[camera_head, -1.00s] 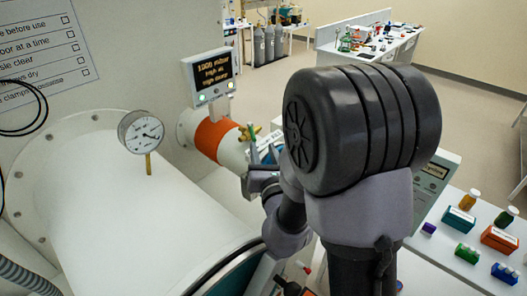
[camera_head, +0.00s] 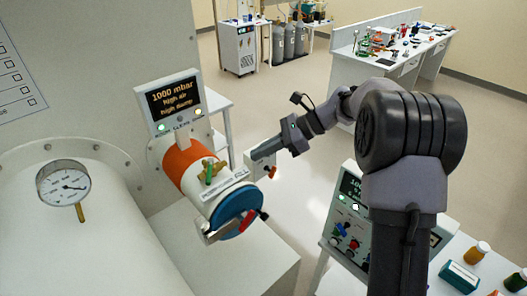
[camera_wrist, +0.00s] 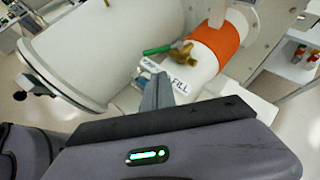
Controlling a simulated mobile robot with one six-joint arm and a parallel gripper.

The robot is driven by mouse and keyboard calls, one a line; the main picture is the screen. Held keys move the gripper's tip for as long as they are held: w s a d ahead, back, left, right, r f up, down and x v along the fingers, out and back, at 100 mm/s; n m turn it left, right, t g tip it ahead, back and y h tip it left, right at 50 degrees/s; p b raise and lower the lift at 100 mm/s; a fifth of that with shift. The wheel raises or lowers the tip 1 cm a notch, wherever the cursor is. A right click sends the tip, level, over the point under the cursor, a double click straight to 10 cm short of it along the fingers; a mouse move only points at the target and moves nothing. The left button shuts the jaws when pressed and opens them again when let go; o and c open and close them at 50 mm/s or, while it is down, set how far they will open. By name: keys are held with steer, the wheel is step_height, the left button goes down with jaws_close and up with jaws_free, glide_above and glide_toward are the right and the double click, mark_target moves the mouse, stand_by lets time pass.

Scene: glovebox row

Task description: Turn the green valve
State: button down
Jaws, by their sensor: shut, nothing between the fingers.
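The green valve is a green lever (camera_head: 209,174) on a brass body, on top of a white port tube with an orange band (camera_head: 188,160). In the wrist view the green lever (camera_wrist: 157,50) points left from the brass body (camera_wrist: 182,53). My gripper (camera_head: 254,156) is shut and empty, to the right of the tube and apart from the valve. In the wrist view its fingertips (camera_wrist: 158,88) point toward the tube, in front of a label reading "FILL" (camera_wrist: 178,86).
A display (camera_head: 172,102) reading "1000 mbar" stands above the tube. A dial gauge (camera_head: 64,187) is at left. A control panel (camera_head: 348,222) and bottles are at right.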

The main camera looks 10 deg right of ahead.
mark_target(210, 171)
steer(key=shift+h, duration=0.6)
steer(key=x, duration=0.6)
steer(key=s+f+x, duration=0.1)
steer(key=x, duration=0.2)
steer(key=shift+d, duration=0.4)
steer(key=a, duration=0.4)
steer(key=shift+w+r, duration=0.15)
steer(key=shift+a, duration=0.25)
